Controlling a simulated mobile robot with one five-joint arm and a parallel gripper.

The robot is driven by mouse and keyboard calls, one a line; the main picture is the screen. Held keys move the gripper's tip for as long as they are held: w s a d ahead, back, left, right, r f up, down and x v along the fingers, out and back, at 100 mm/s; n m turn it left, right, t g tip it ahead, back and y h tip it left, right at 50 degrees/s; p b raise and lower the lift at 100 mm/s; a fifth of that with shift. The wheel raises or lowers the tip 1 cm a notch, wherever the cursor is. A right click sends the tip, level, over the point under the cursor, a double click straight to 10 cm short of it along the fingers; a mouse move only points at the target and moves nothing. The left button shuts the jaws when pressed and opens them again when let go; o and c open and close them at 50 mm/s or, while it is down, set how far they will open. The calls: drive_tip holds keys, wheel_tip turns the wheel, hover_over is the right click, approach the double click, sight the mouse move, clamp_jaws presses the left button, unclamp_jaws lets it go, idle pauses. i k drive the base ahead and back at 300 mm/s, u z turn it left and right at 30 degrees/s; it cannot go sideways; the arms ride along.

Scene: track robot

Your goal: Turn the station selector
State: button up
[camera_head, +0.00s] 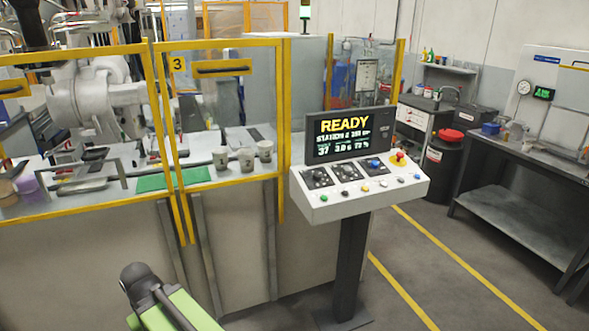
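A grey control console (402,195) stands on a dark post right of the middle. Its sloping panel carries a row of dark plates with knobs. A black rotary knob (318,175) is on the left plate, and another dark knob (346,170) is on the middle plate. A blue control is on the right plate. Labels are too small to read, so I cannot tell which knob is the station selector or where it points. The console's screen (350,135) reads READY in yellow above smaller text. My green arm shows at the bottom, well left of the console; no gripper fingers show.
A yellow-framed guard fence (282,130) encloses a white robot arm and bench, left of the console. A red-yellow button (398,158) sits at the panel's right. A workbench (525,205) stands at right. Yellow-lined floor (425,260) between console and workbench is clear.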

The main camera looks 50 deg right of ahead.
sight(317, 175)
drive_tip(key=i, duration=0.85)
drive_tip(key=z, duration=0.3)
